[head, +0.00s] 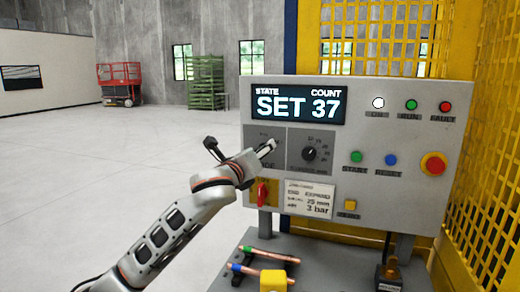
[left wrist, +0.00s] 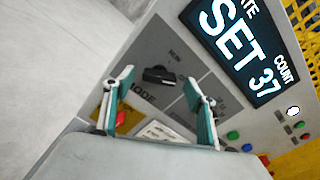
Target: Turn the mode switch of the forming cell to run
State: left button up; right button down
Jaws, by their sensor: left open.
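The control panel (head: 405,190) of the forming cell stands ahead, and its display (head: 297,104) reads SET 37. The mode switch (left wrist: 159,75) is a black knob on a dark grey plate (left wrist: 185,60), with MODE lettered below it and a small label, apparently RUN, above it. In the head view my left gripper hides the switch. My left gripper (head: 267,149) is in front of the plate, open. In the left wrist view its two teal-lined fingers (left wrist: 158,84) are apart, with the knob between and just beyond their tips; no contact shows. My right gripper is not in view.
A second dial (head: 309,153) sits right of the mode plate, close to one finger. A red handle (head: 262,193) is below. Buttons and a red emergency stop (head: 433,163) are at right. Copper tubes (head: 262,268) lie on the bench below. Open floor is at left.

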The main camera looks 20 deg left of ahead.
pick_arm(q)
jog(key=w, duration=0.2)
jog(key=shift+w, duration=0.3)
jog(key=c, duration=1.1)
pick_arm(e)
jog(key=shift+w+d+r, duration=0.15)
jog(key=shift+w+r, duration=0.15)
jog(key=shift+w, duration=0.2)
